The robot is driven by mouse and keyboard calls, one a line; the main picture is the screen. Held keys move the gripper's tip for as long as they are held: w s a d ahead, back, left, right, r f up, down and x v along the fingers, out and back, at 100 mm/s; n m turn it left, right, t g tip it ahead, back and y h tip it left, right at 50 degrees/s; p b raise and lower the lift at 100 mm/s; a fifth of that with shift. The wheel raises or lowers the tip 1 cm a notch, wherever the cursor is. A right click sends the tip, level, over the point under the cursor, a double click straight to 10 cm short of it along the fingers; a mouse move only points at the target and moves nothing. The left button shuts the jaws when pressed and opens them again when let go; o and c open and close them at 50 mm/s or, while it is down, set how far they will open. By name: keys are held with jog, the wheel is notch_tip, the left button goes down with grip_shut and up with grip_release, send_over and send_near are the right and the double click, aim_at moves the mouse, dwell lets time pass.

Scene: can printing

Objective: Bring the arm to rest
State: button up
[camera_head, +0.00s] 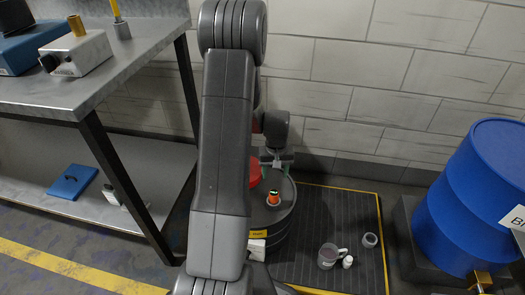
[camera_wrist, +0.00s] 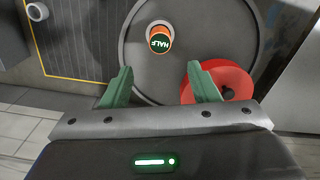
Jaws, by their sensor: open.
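My arm reaches down in front of the head camera, and my gripper (camera_head: 278,165) hangs above a dark drum (camera_head: 271,236). In the wrist view my gripper (camera_wrist: 161,88) has its two green fingers wide apart with nothing between them. An orange cylinder (camera_wrist: 159,38) with a dark top reading "HALF" stands on the drum lid beyond the fingertips; it also shows in the head view (camera_head: 273,199). A red round part (camera_wrist: 222,80) with a dark knob is partly behind the right finger. I cannot tell whether that finger touches it.
A metal workbench (camera_head: 140,62) with a lower shelf stands at the left. A blue barrel (camera_head: 470,190) stands at the right. A grey mug (camera_head: 328,256), a small white item (camera_head: 348,262) and a grey ring-like part (camera_head: 370,240) are on the yellow-edged dark mat (camera_head: 340,210). A wall is behind.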

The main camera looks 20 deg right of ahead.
aim_at(274, 193)
notch_tip(274, 193, down, 12)
jog(key=b, duration=0.4)
jog(key=shift+f, duration=0.2)
jog(key=shift+r+p, duration=0.65)
jog(key=shift+r, duration=1.05)
